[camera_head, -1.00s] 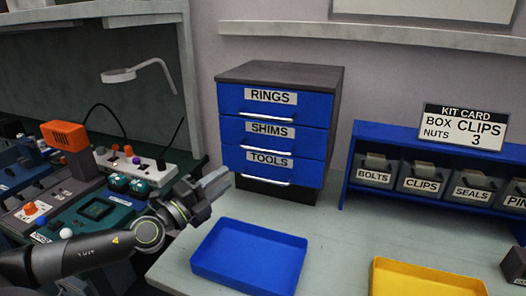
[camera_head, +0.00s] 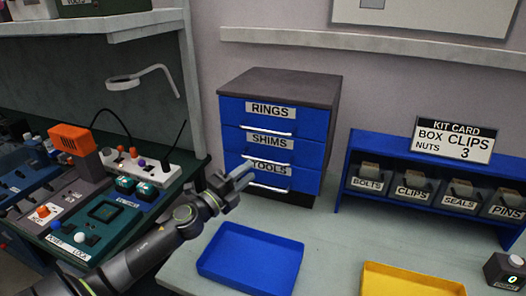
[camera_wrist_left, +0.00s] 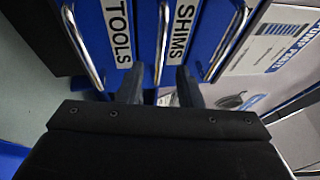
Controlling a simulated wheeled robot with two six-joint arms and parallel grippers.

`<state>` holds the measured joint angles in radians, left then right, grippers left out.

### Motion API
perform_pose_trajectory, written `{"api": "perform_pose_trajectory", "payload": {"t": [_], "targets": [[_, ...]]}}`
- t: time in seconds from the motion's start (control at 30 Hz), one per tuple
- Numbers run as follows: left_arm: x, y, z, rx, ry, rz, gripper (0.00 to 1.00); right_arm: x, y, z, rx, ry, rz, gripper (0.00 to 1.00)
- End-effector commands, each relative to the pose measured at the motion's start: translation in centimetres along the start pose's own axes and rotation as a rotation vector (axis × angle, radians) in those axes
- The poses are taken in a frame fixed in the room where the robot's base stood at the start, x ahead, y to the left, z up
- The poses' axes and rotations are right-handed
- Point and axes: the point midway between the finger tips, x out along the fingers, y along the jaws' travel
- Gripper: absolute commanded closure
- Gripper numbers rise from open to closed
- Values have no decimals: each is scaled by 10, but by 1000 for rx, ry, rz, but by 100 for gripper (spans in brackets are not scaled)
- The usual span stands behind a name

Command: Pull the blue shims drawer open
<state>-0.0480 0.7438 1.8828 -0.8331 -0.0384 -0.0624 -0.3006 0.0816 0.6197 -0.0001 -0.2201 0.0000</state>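The blue shims drawer (camera_head: 310,150) is the middle of three in the cabinet, with a SHIMS label and a silver bar handle (camera_head: 267,156). It looks shut, in line with the other drawers. My left gripper (camera_head: 247,178) is in front of the cabinet's left side, below the shims handle in the picture. In the left wrist view, the SHIMS label (camera_wrist_left: 184,30) and shims handle (camera_wrist_left: 161,40) show ahead. The fingers (camera_wrist_left: 160,88) are open, empty, and on either side of the handle's line. I cannot tell whether they touch it. My right gripper is out of view.
The rings drawer (camera_head: 310,120) is above and the tools drawer (camera_head: 308,182) below. A blue tray (camera_head: 250,258) lies in front of the cabinet, a yellow tray (camera_head: 410,280) to the right. A blue bin rack (camera_head: 350,150) stands at right; a power strip (camera_head: 150,168) and devices crowd the left.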

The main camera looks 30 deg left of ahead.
Motion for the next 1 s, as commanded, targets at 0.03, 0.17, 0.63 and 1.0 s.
{"api": "perform_pose_trajectory", "payload": {"t": [0.03,0.17,0.63,1.0], "targets": [[6,-6,0,-3,-2,0,68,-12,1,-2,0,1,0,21],[22,-6,-1,-5,0,-1,68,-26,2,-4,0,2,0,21],[69,0,-1,-1,1,1,68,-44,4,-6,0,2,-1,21],[70,1,-2,0,2,2,78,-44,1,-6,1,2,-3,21]]}}
